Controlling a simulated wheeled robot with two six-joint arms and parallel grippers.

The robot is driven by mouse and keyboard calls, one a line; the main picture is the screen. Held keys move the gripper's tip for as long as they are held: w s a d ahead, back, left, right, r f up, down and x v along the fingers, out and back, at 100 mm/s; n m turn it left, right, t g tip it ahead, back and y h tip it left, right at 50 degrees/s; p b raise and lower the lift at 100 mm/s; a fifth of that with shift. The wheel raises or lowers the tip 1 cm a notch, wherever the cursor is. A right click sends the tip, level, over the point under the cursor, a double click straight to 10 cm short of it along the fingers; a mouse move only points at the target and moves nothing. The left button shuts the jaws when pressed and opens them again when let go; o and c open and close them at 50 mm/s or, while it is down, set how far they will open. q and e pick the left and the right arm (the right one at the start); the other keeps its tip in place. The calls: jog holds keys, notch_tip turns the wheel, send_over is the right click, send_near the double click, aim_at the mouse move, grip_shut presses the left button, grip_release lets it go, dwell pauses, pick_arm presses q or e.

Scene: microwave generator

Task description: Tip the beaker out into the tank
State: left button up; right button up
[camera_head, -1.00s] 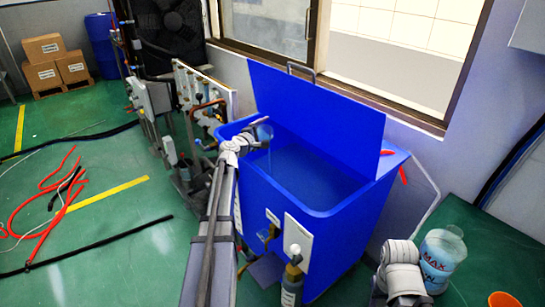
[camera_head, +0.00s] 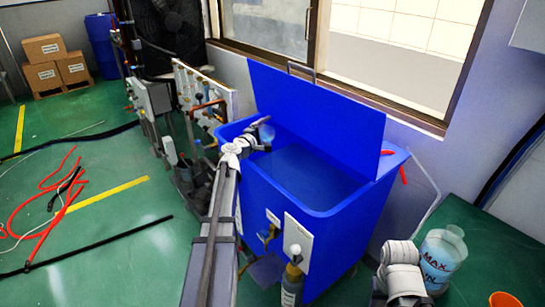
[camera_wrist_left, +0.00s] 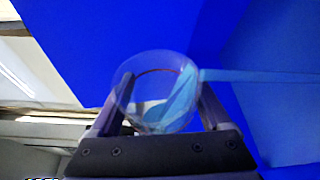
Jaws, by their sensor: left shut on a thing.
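The tank (camera_head: 345,222) is a large blue open-topped box with its lid (camera_head: 318,125) raised at the back. It holds bluish liquid (camera_head: 305,172). My left gripper (camera_head: 261,141) is shut on the clear beaker (camera_head: 267,132), over the tank's left end near its rim. The beaker looks tilted there. In the left wrist view, the beaker (camera_wrist_left: 155,92) sits between my fingers with its round rim showing and blue tank surfaces behind. A light-blue patch shows inside it; I cannot tell how much liquid it holds. My right gripper is not visible.
A panel with valves and pipes (camera_head: 205,97) stands left of the tank. A valve fitting and bottle (camera_head: 292,285) are at its front. A MAX-labelled jug (camera_head: 441,262) stands on the green table (camera_head: 480,240) at right. Hoses (camera_head: 55,200) lie on the left floor.

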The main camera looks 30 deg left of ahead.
pick_arm(q)
jog(key=shift+s+d+r, duration=0.1)
jog(key=shift+d+r, duration=0.05)
jog(key=shift+d, duration=0.1)
jog(key=shift+s+d+r+m+t+b, duration=0.15)
jog(key=shift+r+m+t+b, duration=0.3)
jog(key=shift+m, duration=0.75)
dwell(0.8)
